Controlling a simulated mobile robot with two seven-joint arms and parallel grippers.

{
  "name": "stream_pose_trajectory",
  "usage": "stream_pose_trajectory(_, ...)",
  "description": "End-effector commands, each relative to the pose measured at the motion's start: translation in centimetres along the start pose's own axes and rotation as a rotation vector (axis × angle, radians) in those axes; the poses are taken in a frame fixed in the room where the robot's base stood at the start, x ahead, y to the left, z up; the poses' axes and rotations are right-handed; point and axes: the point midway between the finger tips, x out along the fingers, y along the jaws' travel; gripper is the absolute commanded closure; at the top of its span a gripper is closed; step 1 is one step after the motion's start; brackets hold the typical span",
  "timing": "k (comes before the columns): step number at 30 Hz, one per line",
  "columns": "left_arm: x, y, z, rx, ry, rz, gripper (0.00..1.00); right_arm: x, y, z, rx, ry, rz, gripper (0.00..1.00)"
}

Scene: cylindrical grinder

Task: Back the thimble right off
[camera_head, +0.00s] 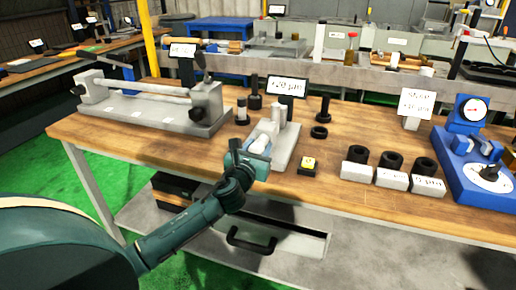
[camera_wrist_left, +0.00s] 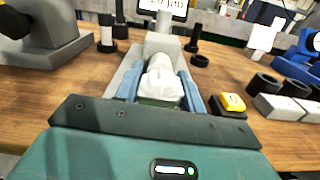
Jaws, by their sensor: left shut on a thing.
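The thimble (camera_wrist_left: 163,84) is a pale, ridged knob on the near end of a small grey bench fixture (camera_wrist_left: 160,44). In the head view the fixture (camera_head: 288,148) stands near the table's front edge, partly hidden by my gripper. My left gripper (camera_head: 257,148) reaches in from the front. In the left wrist view its two blue fingers (camera_wrist_left: 162,92) lie one on each side of the thimble, shut on it. The thimble's far side and the spindle are hidden. My right gripper is not in view.
A display (camera_head: 287,86) stands behind the fixture. A yellow-topped button box (camera_head: 308,165) sits close on its right, with black rings on labelled blocks (camera_head: 393,174) beyond. A long grey bench device (camera_head: 150,105) is on the left. A blue gauge stand (camera_head: 478,170) is far right.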

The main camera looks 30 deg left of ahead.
Motion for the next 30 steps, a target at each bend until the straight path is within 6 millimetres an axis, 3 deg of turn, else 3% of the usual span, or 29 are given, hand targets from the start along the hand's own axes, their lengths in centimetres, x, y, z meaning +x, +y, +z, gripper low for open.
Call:
stream_pose_trajectory(3,-0.01,-0.01,-0.02,0.000,0.000,0.000,0.84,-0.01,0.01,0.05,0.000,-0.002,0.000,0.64)
stream_pose_trajectory(14,-0.03,-0.02,0.01,-0.068,0.001,0.000,0.84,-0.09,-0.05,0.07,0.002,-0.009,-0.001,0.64)
stream_pose_trajectory(30,-0.05,0.00,-0.04,-0.521,0.002,0.001,0.84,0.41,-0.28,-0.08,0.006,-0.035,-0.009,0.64)
